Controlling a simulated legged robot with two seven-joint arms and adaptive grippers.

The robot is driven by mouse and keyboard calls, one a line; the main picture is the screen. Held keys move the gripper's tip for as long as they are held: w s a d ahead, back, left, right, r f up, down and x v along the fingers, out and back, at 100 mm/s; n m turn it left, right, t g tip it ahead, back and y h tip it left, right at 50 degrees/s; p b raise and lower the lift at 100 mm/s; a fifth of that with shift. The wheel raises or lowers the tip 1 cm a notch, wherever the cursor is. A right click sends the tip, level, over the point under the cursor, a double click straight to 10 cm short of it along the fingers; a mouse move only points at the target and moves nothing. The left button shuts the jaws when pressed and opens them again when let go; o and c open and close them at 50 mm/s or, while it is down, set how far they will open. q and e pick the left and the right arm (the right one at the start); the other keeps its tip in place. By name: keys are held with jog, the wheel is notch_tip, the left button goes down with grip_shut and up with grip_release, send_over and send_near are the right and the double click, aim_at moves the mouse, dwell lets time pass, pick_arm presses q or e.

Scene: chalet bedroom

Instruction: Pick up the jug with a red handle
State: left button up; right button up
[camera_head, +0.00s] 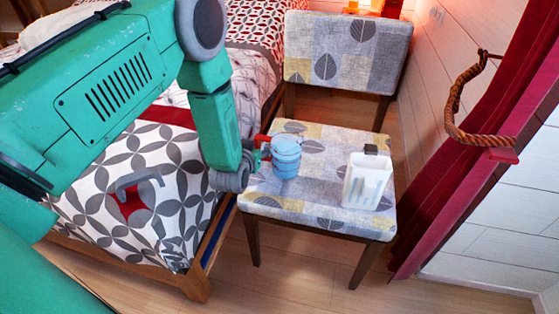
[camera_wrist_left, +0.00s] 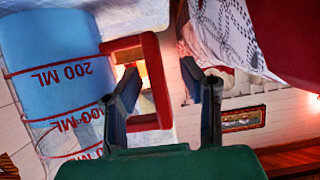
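The blue jug (camera_head: 286,158) stands on the patterned chair seat, with its red handle (camera_head: 263,139) on its left side. In the left wrist view the jug (camera_wrist_left: 55,65) appears large, with red "200 ML" markings, and its red handle (camera_wrist_left: 155,75) stands beside the fingers. My left gripper (camera_head: 252,158) is at the handle. In the wrist view its two dark fingers (camera_wrist_left: 165,92) are spread apart, with the outer bar of the handle seen between them. Whether a finger touches the handle cannot be told. My right gripper is not in view.
A white translucent container (camera_head: 367,183) stands on the chair seat (camera_head: 318,216) to the right of the jug. The chair back (camera_head: 345,52) rises behind. A bed (camera_head: 120,215) is at left, with a grey curved piece (camera_head: 137,180) on it. A curtain (camera_head: 430,190) hangs at right.

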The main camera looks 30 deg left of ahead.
pick_arm(q)
jog(key=shift+w+d+r, duration=0.15)
jog(key=shift+d, duration=0.15)
jog(key=shift+a, duration=0.1)
jog(key=c, duration=0.6)
jog(key=shift+a, duration=0.15)
grip_shut()
jog(key=shift+a, duration=0.15)
